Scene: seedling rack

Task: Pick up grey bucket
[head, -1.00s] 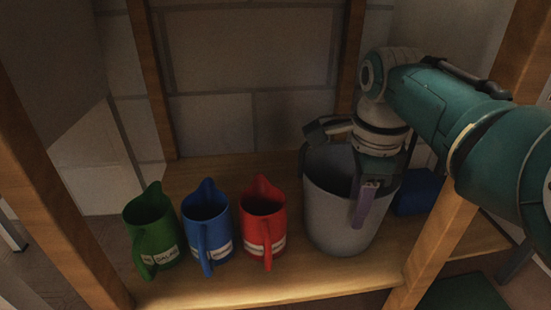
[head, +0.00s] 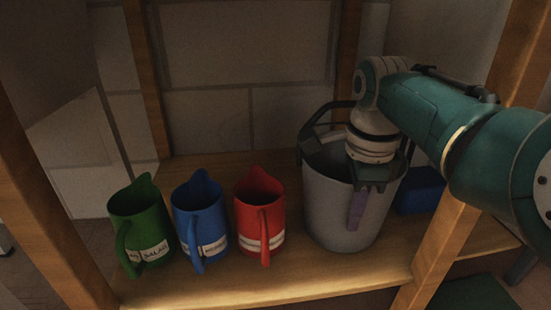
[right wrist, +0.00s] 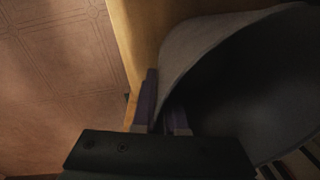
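The grey bucket (head: 330,215) stands upright on the wooden shelf, right of the jugs, with its dark handle (head: 341,104) raised over the rim. My right gripper (head: 362,202) reaches in from the right at the bucket's near rim. One purple finger lies outside the wall. In the right wrist view, the gripper's fingers (right wrist: 162,112) sit close together on either side of the bucket's wall (right wrist: 210,42) and look shut on it. The inner finger is hidden in the head view. The bucket seems to rest on the shelf. My left gripper is not in view.
A green jug (head: 150,216), a blue jug (head: 203,208) and a red jug (head: 252,214) stand in a row left of the bucket. A blue object (head: 422,192) is right of it. Wooden posts (head: 440,235) frame the shelf (head: 270,282).

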